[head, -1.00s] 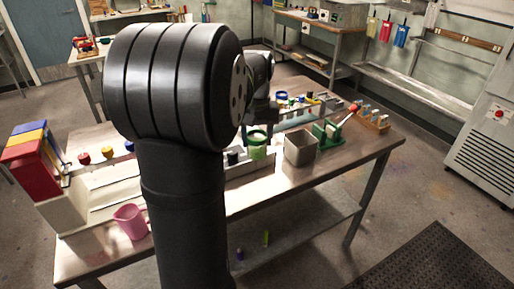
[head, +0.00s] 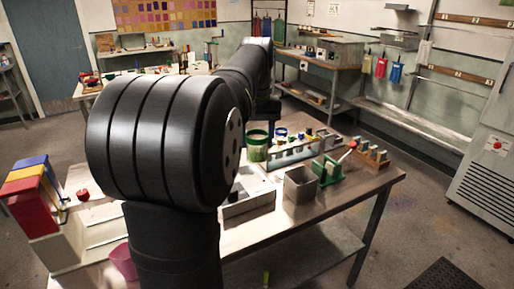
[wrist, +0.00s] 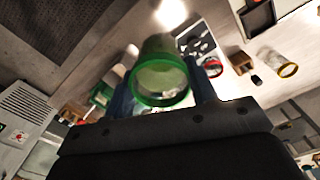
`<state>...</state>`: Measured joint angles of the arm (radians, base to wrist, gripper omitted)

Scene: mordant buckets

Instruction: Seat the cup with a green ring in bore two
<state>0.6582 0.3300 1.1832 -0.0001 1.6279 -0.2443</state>
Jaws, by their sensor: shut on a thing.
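The cup with a green ring (wrist: 160,82) is held between the two blue fingers of my gripper (wrist: 162,92) in the wrist view. Its green rim faces the camera, and its body is pale and see-through. In the head view the green-ringed cup (head: 257,147) is held up above the table, beside my dark forearm; the fingers are mostly hidden there. A pale block with dark holes (wrist: 196,42) lies beyond the cup in the wrist view. In the head view a pale block (head: 247,203) is partly hidden by my arm. I cannot tell which hole is bore two.
A grey metal bin (head: 300,187), a green stand (head: 327,172) and a wooden rack (head: 371,155) stand on the right of the table. A rack of tubes (head: 292,151) is behind. Red-ringed (wrist: 213,67) and yellow-ringed (wrist: 287,69) cups show in the wrist view.

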